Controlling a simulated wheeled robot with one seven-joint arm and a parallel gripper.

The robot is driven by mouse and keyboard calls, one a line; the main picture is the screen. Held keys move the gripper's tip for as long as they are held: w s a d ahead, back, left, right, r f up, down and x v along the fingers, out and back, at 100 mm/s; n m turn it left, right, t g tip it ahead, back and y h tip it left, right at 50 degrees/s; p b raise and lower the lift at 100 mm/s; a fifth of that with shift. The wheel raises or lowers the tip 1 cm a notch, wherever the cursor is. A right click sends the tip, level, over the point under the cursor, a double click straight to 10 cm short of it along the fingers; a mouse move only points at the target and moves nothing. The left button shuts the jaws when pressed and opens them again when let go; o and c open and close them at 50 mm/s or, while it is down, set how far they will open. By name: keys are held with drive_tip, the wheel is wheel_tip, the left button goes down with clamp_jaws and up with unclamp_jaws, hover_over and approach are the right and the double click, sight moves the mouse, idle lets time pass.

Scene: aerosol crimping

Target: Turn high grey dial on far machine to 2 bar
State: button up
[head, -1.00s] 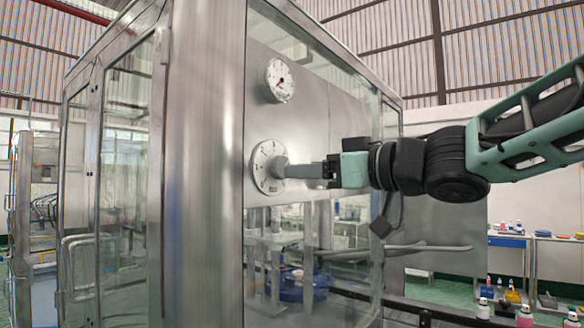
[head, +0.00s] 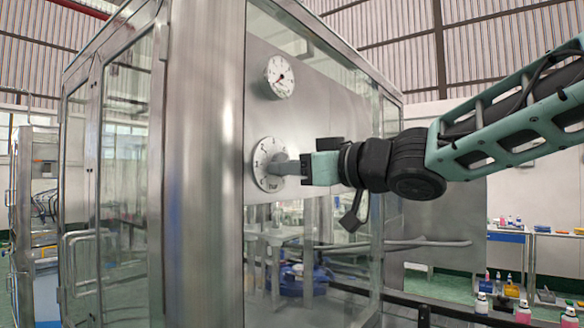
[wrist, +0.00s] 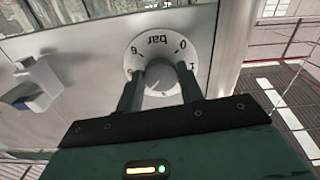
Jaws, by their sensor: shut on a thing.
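The grey dial (head: 283,166) sits on a round white scale plate (head: 262,152) on the machine's steel panel. My gripper (head: 292,167) is at the dial from the right. In the wrist view my gripper (wrist: 160,88) has one finger on each side of the grey knob (wrist: 160,74) and is shut on it. The scale plate (wrist: 142,45) there appears upside down, with "bar", 0 and 6 legible. The fingers and knob cover part of the scale, and I cannot tell which mark the knob points to.
A round white pressure gauge (head: 280,77) with a needle is above the dial; its reading is too small to tell. A steel frame post (head: 205,200) stands left of the panel. In the wrist view a pale grey fitting (wrist: 38,84) is on the left.

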drive_tip(key=shift+n, duration=0.3)
drive_tip(key=shift+w+d+r+n+b, duration=0.1)
drive_tip(key=shift+n+b, duration=1.6)
drive_tip(key=shift+n, duration=2.55)
drive_tip(key=shift+w+r+n+b, duration=0.1)
drive_tip(key=shift+n+b, duration=1.55)
drive_tip(key=shift+n, duration=2.6)
drive_tip(key=o, duration=1)
